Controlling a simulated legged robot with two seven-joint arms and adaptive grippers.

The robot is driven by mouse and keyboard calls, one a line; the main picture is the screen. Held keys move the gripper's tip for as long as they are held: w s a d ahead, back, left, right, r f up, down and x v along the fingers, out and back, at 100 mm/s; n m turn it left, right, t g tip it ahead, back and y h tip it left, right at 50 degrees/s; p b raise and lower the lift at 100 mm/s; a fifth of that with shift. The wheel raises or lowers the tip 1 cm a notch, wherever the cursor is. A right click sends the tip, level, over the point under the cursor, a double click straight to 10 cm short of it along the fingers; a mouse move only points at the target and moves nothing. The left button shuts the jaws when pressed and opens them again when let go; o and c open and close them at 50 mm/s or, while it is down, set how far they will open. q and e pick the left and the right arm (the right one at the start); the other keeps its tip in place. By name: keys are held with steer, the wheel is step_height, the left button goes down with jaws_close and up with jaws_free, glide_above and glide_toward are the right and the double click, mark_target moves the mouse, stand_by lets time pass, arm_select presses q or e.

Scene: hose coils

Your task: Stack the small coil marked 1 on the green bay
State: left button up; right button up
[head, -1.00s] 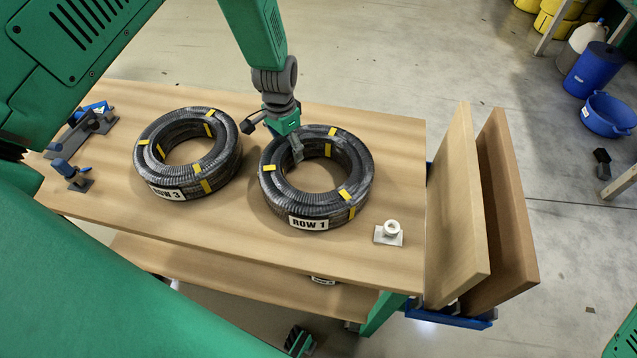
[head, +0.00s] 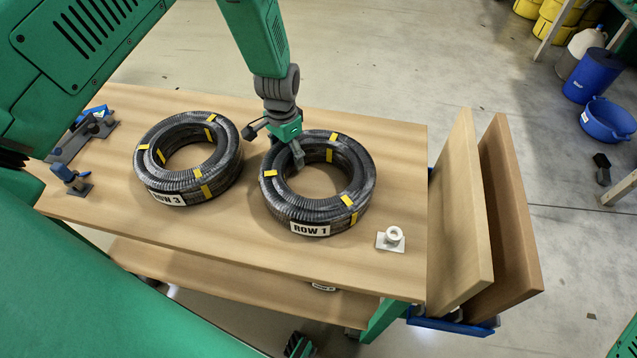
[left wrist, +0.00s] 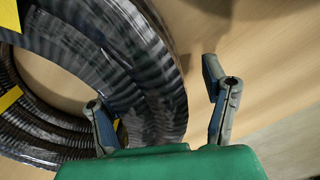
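The black coil labelled ROW 1 (head: 343,212), with yellow bands, lies flat on the wooden table top (head: 240,245). A similar coil labelled ROW 3 (head: 160,182) lies to its left. My left gripper (head: 274,142) is open at the far left side of the ROW 1 coil. One finger is over its hole and the other is outside. In the left wrist view the coil's wall (left wrist: 150,85) shows between the spread fingers (left wrist: 160,110), and no grip on it shows. No green bay is recognisable. My right gripper is not in view.
A small white fitting (head: 390,238) stands right of the ROW 1 coil. Blue-and-grey clamps (head: 72,178) sit at the table's left end. Upright wooden boards (head: 457,215) stand beyond its right edge.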

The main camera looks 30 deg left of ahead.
arm_select(q)
steer(key=shift+d+r, duration=0.2)
steer(key=shift+d, duration=0.25)
steer(key=shift+s+d, duration=0.1)
steer(key=shift+d, duration=0.15)
steer(key=shift+a, duration=0.1)
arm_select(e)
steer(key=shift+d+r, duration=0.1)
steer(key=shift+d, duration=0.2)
arm_select(q)
steer(key=shift+a+f, duration=0.1)
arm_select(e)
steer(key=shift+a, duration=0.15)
arm_select(q)
steer(key=c, duration=1.4)
jaws_close()
steer(key=shift+d+r+p, duration=0.2)
steer(key=shift+r+p, duration=0.15)
steer(key=shift+p, duration=0.05)
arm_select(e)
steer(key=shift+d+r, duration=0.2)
arm_select(q)
steer(key=shift+a+r+p, duration=0.15)
steer(key=shift+r+p, duration=0.15)
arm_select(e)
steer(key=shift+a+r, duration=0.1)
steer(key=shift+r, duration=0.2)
